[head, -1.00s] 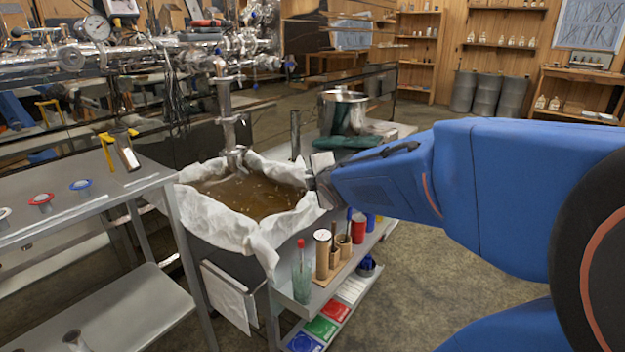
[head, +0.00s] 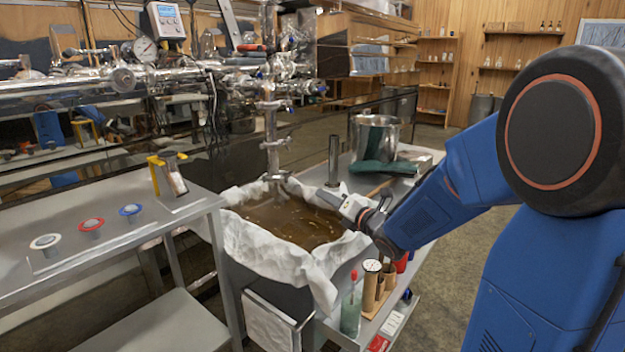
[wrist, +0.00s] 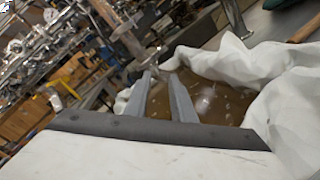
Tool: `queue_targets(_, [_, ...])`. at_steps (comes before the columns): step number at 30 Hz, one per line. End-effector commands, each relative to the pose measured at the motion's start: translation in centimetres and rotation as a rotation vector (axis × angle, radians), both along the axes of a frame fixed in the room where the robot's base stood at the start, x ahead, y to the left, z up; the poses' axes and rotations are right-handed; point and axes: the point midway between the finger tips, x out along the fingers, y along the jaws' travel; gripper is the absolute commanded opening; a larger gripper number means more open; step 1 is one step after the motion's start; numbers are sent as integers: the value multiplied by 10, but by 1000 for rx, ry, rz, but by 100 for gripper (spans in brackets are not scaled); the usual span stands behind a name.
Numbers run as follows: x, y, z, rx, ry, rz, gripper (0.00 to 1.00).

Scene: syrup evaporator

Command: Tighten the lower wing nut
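The steel vertical pipe (head: 271,140) with clamp joints drops from the pipework into the cloth-lined pan. Its lower clamp (head: 276,176) sits just above the amber liquid. The wing nuts are too small to tell apart. My gripper (head: 332,193) is over the pan's right side, to the right of the pipe and apart from it. In the wrist view, my gripper (wrist: 163,78) shows two grey fingers with an empty gap between them. The pipe's lower end (wrist: 142,62) shows just beyond the fingertips, to the upper left.
The white cloth (head: 285,262) rises around the pan (wrist: 215,105). A dark upright cylinder (head: 334,160) and a steel pot (head: 375,135) stand behind my gripper. A bottle with a red top (head: 351,308) stands in front. A steel table (head: 110,215) lies left.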

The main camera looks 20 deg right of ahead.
Motion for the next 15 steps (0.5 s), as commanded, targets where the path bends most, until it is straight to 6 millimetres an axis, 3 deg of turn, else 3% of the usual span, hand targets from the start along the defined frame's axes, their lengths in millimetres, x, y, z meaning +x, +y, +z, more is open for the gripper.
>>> queue_targets(8, [13, 14, -1, -23, -32, 33, 23])
queue_targets(15, [49, 28, -1, -22, -30, 33, 23])
